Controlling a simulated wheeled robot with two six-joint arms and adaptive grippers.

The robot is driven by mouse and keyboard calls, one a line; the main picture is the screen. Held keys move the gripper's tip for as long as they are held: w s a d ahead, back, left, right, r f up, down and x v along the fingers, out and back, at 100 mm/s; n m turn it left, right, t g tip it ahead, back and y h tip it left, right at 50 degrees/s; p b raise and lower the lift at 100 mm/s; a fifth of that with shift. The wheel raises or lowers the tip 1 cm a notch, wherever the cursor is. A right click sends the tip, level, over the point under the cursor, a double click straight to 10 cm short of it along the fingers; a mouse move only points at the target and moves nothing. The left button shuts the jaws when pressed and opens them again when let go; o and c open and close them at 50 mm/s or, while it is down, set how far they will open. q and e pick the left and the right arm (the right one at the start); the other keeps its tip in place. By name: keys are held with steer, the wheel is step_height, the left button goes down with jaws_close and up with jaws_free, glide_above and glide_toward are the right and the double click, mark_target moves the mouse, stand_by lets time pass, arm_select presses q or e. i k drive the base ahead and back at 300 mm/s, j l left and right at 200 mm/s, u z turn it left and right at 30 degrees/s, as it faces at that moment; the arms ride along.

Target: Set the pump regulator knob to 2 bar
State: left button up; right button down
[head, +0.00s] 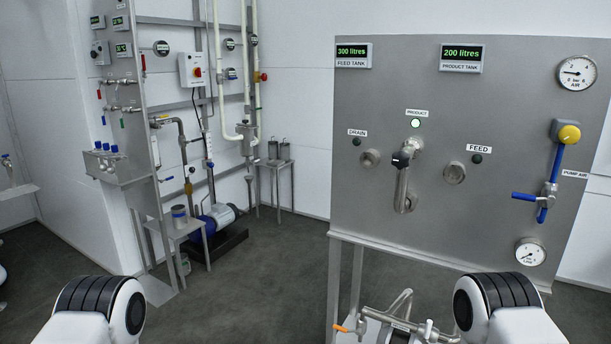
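Neither of my grippers is in view; only white and black parts of my arms show at the bottom edge.
A second gauge (530,252) is low on the panel. A black-handled vertical pipe (402,185) stands out from the panel's middle. Pipework with an orange handle (341,328) lies below. At left are a rack (132,125) and a blue pump (218,217). Floor between is clear.

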mark_target(569, 135)
steer(key=z, duration=1.3)
steer(key=i+l+u, duration=0.1)
steer(key=l, duration=0.25)
